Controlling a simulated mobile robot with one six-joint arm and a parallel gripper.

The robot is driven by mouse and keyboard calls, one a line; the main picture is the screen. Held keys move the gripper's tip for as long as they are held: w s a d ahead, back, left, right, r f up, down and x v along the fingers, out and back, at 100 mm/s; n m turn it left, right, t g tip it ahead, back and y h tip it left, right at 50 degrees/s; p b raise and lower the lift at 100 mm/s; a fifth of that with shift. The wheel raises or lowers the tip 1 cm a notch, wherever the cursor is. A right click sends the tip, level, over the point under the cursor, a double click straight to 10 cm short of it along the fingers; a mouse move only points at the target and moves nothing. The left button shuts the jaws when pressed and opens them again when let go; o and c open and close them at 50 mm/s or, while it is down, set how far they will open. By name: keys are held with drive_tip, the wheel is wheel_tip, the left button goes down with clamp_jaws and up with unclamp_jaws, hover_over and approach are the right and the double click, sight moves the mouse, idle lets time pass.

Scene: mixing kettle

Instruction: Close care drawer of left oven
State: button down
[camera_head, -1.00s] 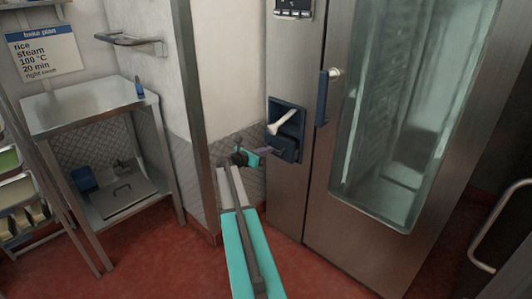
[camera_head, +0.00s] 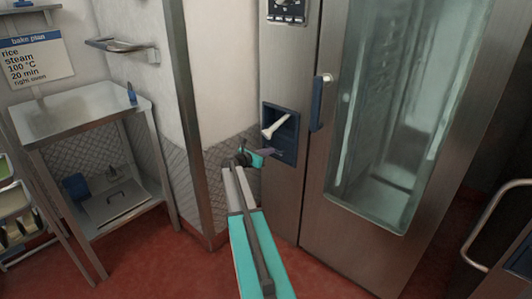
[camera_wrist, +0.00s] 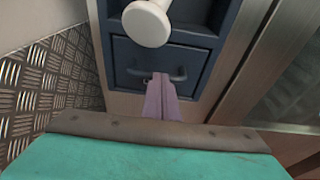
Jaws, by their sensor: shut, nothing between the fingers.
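The care drawer is the blue front low in the blue recessed panel (camera_head: 281,118) of the oven's steel column. In the wrist view the drawer front (camera_wrist: 190,85) looks about level with its blue surround, and its dark bar handle (camera_wrist: 178,76) shows. My gripper (camera_wrist: 162,80) is shut and empty, its purple fingertips at the handle and the front; exact contact is hard to tell. In the head view my gripper (camera_head: 268,152) covers part of the drawer. A white nozzle-like piece (camera_head: 275,126) sticks out above it, and also shows in the wrist view (camera_wrist: 146,22).
The oven's glass door (camera_head: 385,110) with its blue handle (camera_head: 317,103) is shut, right of the panel. A wall with a metal post (camera_head: 190,120) and a steel table (camera_head: 80,118) are at left. Red floor (camera_head: 160,260) is open in front.

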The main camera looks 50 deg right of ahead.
drive_tip(key=shift+d+r, duration=0.35)
drive_tip(key=shift+d, duration=0.1)
drive_tip(key=p+v, duration=0.2)
drive_tip(key=v, duration=1.3)
drive_tip(key=shift+f, duration=0.4)
